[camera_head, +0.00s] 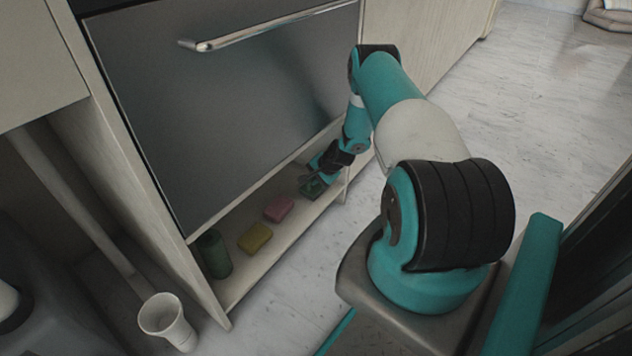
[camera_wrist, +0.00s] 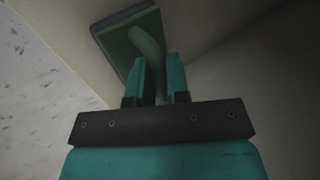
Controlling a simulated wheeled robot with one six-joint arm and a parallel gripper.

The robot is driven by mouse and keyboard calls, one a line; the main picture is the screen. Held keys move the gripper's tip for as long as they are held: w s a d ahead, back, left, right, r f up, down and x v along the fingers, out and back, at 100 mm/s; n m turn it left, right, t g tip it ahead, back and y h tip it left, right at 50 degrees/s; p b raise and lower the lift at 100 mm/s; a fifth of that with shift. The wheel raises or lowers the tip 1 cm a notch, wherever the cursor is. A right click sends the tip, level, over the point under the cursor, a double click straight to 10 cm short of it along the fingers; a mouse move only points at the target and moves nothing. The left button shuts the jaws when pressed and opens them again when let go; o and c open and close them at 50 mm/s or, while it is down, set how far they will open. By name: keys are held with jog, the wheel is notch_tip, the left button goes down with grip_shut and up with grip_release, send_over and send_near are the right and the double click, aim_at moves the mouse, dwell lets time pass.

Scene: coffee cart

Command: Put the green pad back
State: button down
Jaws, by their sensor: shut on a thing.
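The green pad (camera_wrist: 122,46) has a dark edge and a raised green handle (camera_wrist: 146,45). In the wrist view my gripper (camera_wrist: 161,72) has its two teal fingers shut on the handle. In the head view the pad (camera_head: 312,188) is at the right end of the low shelf (camera_head: 240,279) under the dark appliance front. My gripper (camera_head: 318,177) reaches in from the right and partly covers it. I cannot tell whether the pad touches the shelf.
A pink block (camera_head: 279,208), a yellow block (camera_head: 255,238) and a dark green cylinder (camera_head: 214,254) stand along the shelf to the left. A white cup (camera_head: 166,318) is at lower left. The dark front (camera_head: 225,100) with its bar handle (camera_head: 265,27) rises above the shelf.

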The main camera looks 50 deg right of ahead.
jog(key=shift+f, duration=0.2)
jog(key=c, duration=1.1)
grip_release()
jog(key=shift+r, duration=0.1)
jog(key=shift+s+d+r+p, duration=0.1)
jog(key=shift+s+r+p, duration=0.1)
jog(key=shift+r+p, duration=0.25)
jog(key=p+v, duration=0.5)
jog(key=v, duration=0.6)
jog(key=shift+s, duration=0.15)
jog(key=shift+r, duration=0.1)
